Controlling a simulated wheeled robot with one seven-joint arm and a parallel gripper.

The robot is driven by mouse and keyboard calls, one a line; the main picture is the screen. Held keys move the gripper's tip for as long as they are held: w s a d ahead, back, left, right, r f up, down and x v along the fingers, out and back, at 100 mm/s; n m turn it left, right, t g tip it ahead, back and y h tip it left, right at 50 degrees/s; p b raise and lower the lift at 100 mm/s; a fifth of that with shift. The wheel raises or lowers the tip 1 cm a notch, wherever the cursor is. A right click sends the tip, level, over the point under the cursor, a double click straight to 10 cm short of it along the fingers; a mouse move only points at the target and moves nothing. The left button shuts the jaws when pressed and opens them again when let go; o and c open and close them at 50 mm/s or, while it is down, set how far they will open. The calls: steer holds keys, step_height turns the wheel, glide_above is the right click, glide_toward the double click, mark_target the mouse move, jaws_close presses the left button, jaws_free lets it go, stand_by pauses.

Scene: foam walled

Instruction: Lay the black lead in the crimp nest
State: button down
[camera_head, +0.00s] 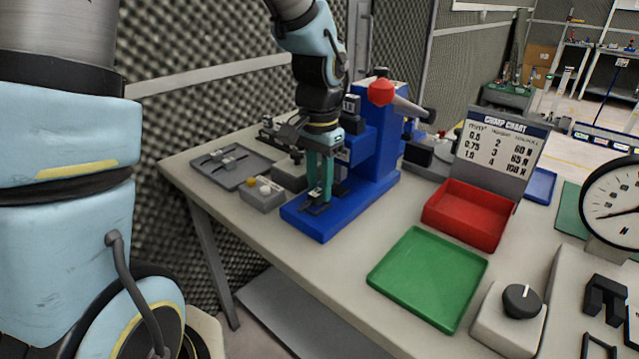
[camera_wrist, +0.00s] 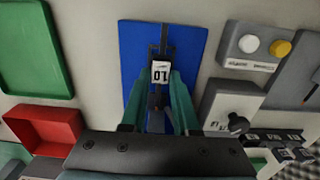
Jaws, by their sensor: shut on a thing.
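My gripper (camera_head: 320,196) points down over the blue base (camera_head: 306,222) of the crimp press, with its green fingers close together. In the wrist view, the fingers (camera_wrist: 160,88) are shut on the black lead, whose white tag (camera_wrist: 160,72) shows between them. A dark narrow strip runs beyond the tag over the blue base (camera_wrist: 135,45). The dark crimp nest (camera_head: 315,208) is at the fingertips in the head view, largely covered by the fingers. I cannot tell whether the lead touches it.
The blue press body (camera_head: 378,150) with a red-knobbed lever (camera_head: 381,92) stands just behind my gripper. A button box (camera_head: 262,196) and a grey tray (camera_head: 215,180) lie to the left. A red bin (camera_head: 468,222) and an empty green tray (camera_head: 428,275) stand to the right.

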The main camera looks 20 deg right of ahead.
steer(key=shift+f+b, duration=0.35)
steer(key=shift+f, duration=0.35)
steer(key=c, duration=0.6)
jaws_free()
step_height(320, 180, up, 11)
steer(key=shift+f+b, duration=0.1)
steer(key=shift+b, duration=0.25)
steer(key=a+f+n, duration=0.3)
steer(key=a, duration=0.5)
steer(key=a+f+n+t, duration=0.1)
steer(key=a+f+n, duration=0.2)
steer(key=a, duration=0.6)
steer(key=w+a+f+n, duration=0.1)
steer(key=a+f+n, duration=0.3)
steer(key=a, duration=0.4)
steer(key=shift+w+a+n+t, duration=0.1)
steer(key=shift+a+n+t, duration=0.15)
steer(key=shift+n, duration=0.35)
